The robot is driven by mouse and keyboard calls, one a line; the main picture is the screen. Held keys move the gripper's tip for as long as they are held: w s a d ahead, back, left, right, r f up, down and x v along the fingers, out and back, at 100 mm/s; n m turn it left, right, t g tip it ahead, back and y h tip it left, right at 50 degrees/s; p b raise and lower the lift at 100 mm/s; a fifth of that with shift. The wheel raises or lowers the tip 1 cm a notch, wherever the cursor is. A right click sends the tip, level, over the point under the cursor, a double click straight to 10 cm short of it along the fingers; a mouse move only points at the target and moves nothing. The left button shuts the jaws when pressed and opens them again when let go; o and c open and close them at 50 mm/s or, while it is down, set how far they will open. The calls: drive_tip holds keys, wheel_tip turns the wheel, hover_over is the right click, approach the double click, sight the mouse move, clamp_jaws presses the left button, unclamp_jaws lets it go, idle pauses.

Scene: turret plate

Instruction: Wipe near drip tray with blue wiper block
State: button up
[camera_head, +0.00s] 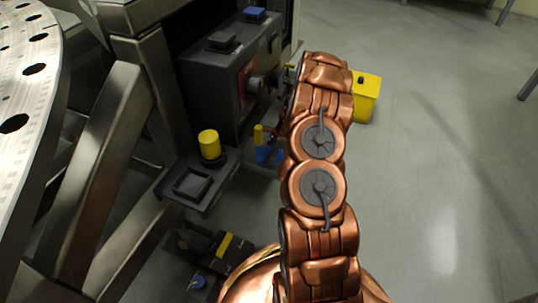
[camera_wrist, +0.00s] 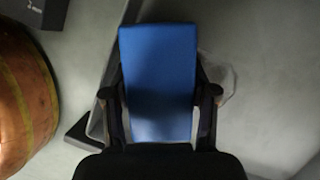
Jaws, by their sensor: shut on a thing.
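The blue wiper block (camera_wrist: 158,75) fills the middle of the wrist view. My gripper (camera_wrist: 160,93) is shut on it, with one black finger on each side. A pale grey piece (camera_wrist: 226,80) shows partly behind the block; I cannot tell if it is the near drip tray, nor whether the block touches it. In the head view my copper arm hides most of the gripper, and a blue patch (camera_head: 268,155) shows just left of the arm, low by the machine. A dark ledge with a square recess (camera_head: 192,182) lies left of it.
A yellow cylinder (camera_head: 209,144) stands on the ledge. A dark machine housing (camera_head: 225,85) carries another blue-topped piece (camera_head: 254,14). A yellow box (camera_head: 366,96) is right of my arm. Steel frame legs and a perforated plate (camera_head: 30,90) fill the left.

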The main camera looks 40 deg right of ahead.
drive_tip(key=shift+f, duration=1)
idle(0.3)
drive_tip(key=shift+w+d+r+p, duration=0.2)
drive_tip(key=shift+w+d+p, duration=0.35)
drive_tip(key=shift+d+p, duration=0.35)
drive_tip(key=shift+w+d+p, duration=0.6)
drive_tip(key=shift+d, duration=0.35)
drive_tip(key=shift+w+d+f+p, duration=0.1)
drive_tip(key=shift+w+d+p, duration=0.1)
drive_tip(key=shift+w+d, duration=0.6)
drive_tip(key=shift+w+d+f+p, duration=0.2)
drive_tip(key=shift+w+d, duration=0.1)
drive_tip(key=shift+d, duration=0.9)
drive_tip(key=shift+w+d+f+p, duration=0.1)
drive_tip(key=shift+w+d+p, duration=0.1)
drive_tip(key=shift+w+d, duration=0.6)
drive_tip(key=shift+s+d+r, duration=0.15)
drive_tip(key=shift+s+d, duration=0.05)
drive_tip(key=shift+s, duration=0.05)
drive_tip(key=shift+s+a+p, duration=0.1)
drive_tip(key=shift+p, duration=0.2)
